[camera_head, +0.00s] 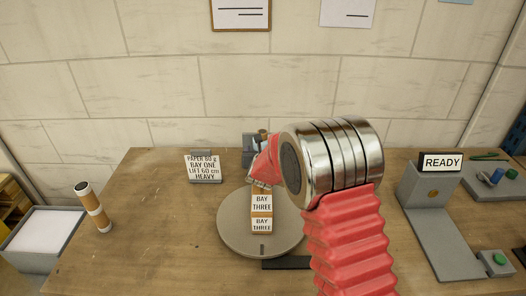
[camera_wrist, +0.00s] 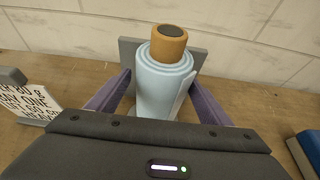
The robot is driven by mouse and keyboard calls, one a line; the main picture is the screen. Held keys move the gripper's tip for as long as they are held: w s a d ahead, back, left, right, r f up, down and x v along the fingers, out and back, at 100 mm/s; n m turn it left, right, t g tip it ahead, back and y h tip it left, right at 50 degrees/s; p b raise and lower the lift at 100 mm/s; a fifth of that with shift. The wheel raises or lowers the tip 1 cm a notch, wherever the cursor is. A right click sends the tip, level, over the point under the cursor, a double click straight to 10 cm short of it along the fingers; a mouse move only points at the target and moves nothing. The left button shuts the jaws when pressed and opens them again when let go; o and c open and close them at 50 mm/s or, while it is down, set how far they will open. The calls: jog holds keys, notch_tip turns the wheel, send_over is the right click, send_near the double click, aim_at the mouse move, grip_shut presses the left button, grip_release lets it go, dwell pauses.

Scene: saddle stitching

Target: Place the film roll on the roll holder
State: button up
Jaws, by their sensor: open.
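A pale blue film roll (camera_wrist: 163,90) with a brown core stands upright in the wrist view, with a loose edge on its right side. A grey upright plate, which looks like the roll holder (camera_wrist: 130,50), stands right behind it. My gripper (camera_wrist: 158,95) is open, with one purple finger on each side of the roll. I cannot tell whether the fingers touch it, and the roll's base is hidden by my gripper body. In the head view my arm hides most of the roll; the grey holder (camera_head: 248,152) shows only in part at the back of the table.
A sign (camera_head: 202,168) stands left of the holder. A round turntable (camera_head: 234,238) with a BAY THREE block (camera_head: 262,212) is in front. A brown-and-white tube (camera_head: 93,207) stands at left, near a paper bin (camera_head: 43,236). A grey READY station (camera_head: 428,205) is at right.

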jog(key=v, duration=1.1)
dwell(0.6)
jog(key=s+d+r+m+g+h, duration=0.1)
jog(key=s+d+r+m+h, duration=0.1)
jog(key=s+d+r+m, duration=0.45)
jog(key=s+d+r+m+g+h, duration=0.2)
jog(key=s+d+m+h, duration=0.15)
jog(key=d+m, duration=0.4)
jog(key=s+d+r+m+g+h, duration=0.15)
jog(key=s+d+r+m, duration=0.3)
jog(key=d, duration=0.45)
jog(key=s+d+m+g, duration=0.2)
jog(key=s+m, duration=0.4)
jog(key=s, duration=0.2)
jog(key=s+a+f+m+y, duration=0.1)
jog(key=s+a+m+y, duration=0.2)
jog(key=s, duration=0.5)
jog(key=s+a+f+m+g+y, duration=0.1)
jog(key=s+a+m+y, duration=0.3)
jog(key=s+m, duration=0.4)
jog(key=shift+s+a+f, duration=0.35)
jog(key=shift+s+a, duration=0.1)
jog(key=shift+a, duration=0.3)
